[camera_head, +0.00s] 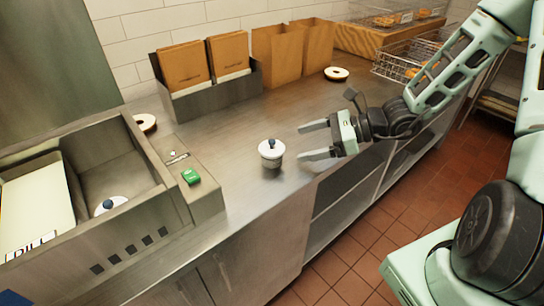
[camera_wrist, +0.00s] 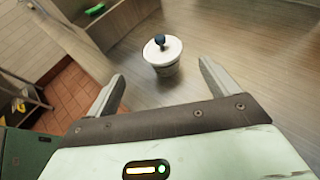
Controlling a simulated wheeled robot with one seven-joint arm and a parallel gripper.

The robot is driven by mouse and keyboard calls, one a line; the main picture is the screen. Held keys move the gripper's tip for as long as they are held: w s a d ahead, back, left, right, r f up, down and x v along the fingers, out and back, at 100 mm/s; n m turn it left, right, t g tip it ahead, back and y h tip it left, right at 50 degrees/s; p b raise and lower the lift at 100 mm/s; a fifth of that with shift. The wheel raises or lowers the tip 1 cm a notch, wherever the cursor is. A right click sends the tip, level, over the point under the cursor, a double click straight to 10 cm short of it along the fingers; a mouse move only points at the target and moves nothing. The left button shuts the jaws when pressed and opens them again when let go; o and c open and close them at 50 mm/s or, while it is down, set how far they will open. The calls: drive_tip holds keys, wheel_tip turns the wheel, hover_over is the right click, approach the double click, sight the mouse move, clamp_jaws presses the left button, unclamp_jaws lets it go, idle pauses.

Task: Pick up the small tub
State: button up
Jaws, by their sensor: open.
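In the wrist view the fingers (camera_wrist: 162,78) are spread wide on either side, and the tub appears apart from both.
A wire basket (camera_head: 405,60) is at the back right. The counter around the tub is clear.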

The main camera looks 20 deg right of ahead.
sight(267, 152)
drive_tip(key=x, duration=0.6)
drive_tip(key=shift+w+a+f, duration=0.15)
drive_tip(key=shift+a+f, duration=0.05)
drive_tip(key=shift+p+x, duration=0.45)
drive_tip(key=shift+x, duration=1.8)
drive_tip(key=shift+w+d+f, duration=0.15)
drive_tip(key=c, duration=1.1)
